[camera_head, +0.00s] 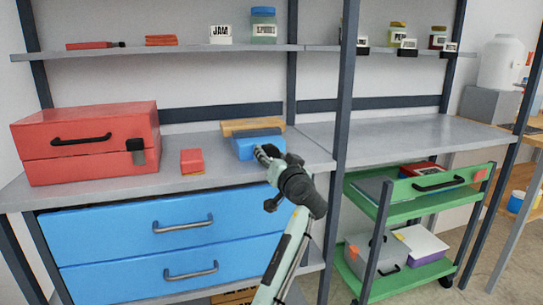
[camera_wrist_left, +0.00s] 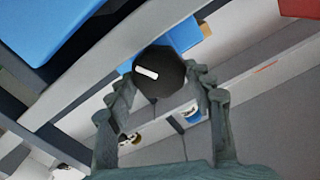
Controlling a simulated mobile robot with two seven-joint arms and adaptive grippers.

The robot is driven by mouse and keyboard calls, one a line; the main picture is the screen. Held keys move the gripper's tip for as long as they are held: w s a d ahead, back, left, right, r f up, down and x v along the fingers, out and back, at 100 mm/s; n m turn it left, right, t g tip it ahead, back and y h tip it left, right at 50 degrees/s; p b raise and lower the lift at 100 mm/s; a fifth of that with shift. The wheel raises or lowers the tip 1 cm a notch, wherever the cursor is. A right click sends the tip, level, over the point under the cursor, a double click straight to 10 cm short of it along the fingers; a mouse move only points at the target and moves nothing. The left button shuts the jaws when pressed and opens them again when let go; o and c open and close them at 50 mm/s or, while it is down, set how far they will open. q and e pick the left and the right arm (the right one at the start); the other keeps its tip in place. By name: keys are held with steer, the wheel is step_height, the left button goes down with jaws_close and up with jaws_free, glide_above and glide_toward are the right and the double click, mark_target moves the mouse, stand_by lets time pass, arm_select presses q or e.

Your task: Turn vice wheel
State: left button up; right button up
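The blue vice (camera_head: 245,147) stands on the grey workbench. Its black wheel is mostly hidden by my left gripper (camera_head: 263,154) in the head view. In the left wrist view the wheel (camera_wrist_left: 160,76) shows as a dark round knob with a white bar slanting across its face, and part of the blue vice body (camera_wrist_left: 180,36) is behind it. My left gripper (camera_wrist_left: 162,88) has its fingers spread, one on each side of the wheel. The gaps are very small, and I cannot tell whether the fingers touch it. My right gripper is out of view.
A red toolbox (camera_head: 88,143) and a small red box (camera_head: 192,161) stand left of the vice on the bench (camera_head: 160,180). Blue drawers (camera_head: 180,240) are below. A dark shelf post (camera_head: 343,110) and a green cart (camera_head: 425,195) are to the right. The right bench top is clear.

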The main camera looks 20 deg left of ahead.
arm_select(q)
steer(key=o, duration=0.4)
steer(key=shift+c, duration=0.2)
steer(key=v, duration=0.7)
steer(key=shift+s+d, duration=0.15)
steer(key=shift+s, duration=0.1)
